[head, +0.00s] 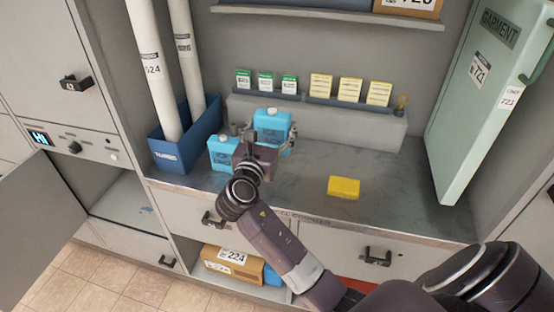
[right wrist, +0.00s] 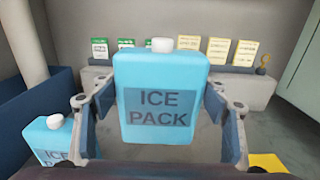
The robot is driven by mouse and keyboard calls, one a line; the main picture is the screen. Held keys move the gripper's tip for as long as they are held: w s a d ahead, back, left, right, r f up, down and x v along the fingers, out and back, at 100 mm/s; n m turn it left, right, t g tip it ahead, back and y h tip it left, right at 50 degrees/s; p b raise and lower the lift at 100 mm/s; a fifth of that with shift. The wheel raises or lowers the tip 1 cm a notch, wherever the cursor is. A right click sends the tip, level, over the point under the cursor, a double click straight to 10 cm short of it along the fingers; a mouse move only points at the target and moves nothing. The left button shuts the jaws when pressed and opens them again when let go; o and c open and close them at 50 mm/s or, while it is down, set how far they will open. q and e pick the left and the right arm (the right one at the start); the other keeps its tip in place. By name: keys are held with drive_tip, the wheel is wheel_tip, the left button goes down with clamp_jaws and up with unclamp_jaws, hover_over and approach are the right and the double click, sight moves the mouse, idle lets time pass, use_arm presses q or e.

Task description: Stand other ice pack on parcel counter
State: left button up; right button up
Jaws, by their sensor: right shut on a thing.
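My right gripper (head: 266,138) is shut on a blue ice pack (head: 272,123) with a white cap, over the parcel counter (head: 295,195). In the right wrist view this ice pack (right wrist: 160,95) is upright between the two fingers, its label facing the camera. I cannot tell whether its base touches the counter. A second blue ice pack (head: 222,152) stands upright on the counter just left of the gripper; it also shows at the lower left of the right wrist view (right wrist: 62,142). My left gripper is not in view.
A blue bin (head: 172,155) with tall tubes stands at the counter's left. Small green and yellow boxes line a raised ledge (head: 330,125) behind. A green garment case (head: 478,110) stands at the right. A cabinet door (head: 50,225) hangs open at lower left.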

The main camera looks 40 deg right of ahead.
sight(273, 144)
wheel_tip(273, 144, down, 6)
drive_tip(key=shift+w+d+b, duration=0.1)
drive_tip(key=shift+d+b, duration=0.05)
drive_tip(key=shift+b, duration=0.15)
drive_tip(key=shift+f+b, duration=0.35)
drive_tip(key=shift+f, duration=2.15)
drive_tip(key=shift+f, duration=0.15)
drive_tip(key=o, duration=1.4)
drive_tip(key=shift+o, duration=0.3)
drive_tip(key=v, duration=1.2)
drive_tip(key=shift+b, duration=0.3)
